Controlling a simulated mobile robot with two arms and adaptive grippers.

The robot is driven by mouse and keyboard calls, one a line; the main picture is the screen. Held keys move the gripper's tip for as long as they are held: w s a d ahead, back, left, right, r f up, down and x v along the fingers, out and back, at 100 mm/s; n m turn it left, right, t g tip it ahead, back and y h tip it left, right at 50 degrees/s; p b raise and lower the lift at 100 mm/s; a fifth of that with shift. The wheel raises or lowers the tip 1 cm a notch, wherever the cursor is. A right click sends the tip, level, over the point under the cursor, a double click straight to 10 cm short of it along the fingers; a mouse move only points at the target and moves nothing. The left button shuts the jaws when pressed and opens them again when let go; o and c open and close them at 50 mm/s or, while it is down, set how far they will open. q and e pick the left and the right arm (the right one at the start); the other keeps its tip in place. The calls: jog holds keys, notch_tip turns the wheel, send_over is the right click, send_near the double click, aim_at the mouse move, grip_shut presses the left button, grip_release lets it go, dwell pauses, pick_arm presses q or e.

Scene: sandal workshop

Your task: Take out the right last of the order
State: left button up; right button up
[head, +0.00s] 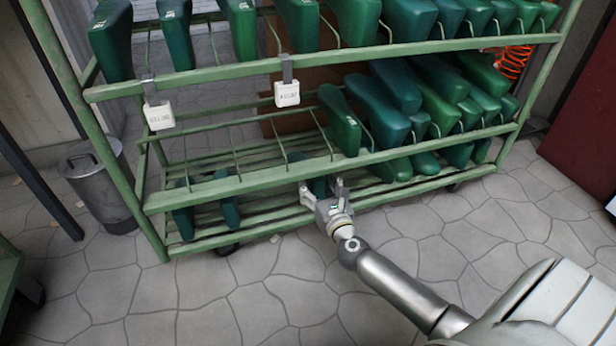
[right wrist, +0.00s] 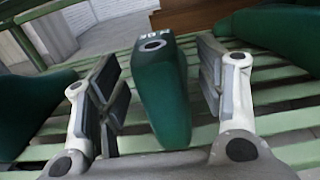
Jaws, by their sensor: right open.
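My right gripper (head: 323,187) is open at the front edge of the rack's bottom shelf. A dark green last (head: 318,187) shows between its fingers, partly hidden by them and the shelf rail. In the right wrist view this last (right wrist: 164,95) stands between the two open fingers (right wrist: 158,88), with gaps on both sides. Its top has a round hole and a pale label with marks too small to read. My left gripper is not in view.
The green rack (head: 330,164) holds several other lasts, packed tightly at the right. Neighbouring lasts (right wrist: 32,112) (right wrist: 288,38) stand on both sides of the gripper. White tags (head: 287,94) hang from the upper rail. A grey bin (head: 100,188) stands left; the paved floor in front is clear.

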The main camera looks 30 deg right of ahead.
jog(key=shift+b+x, duration=0.4)
jog(key=shift+x, duration=1)
jog(key=shift+d, duration=0.1)
jog(key=shift+r, duration=0.1)
jog(key=c, duration=1.1)
jog(key=shift+r, duration=0.15)
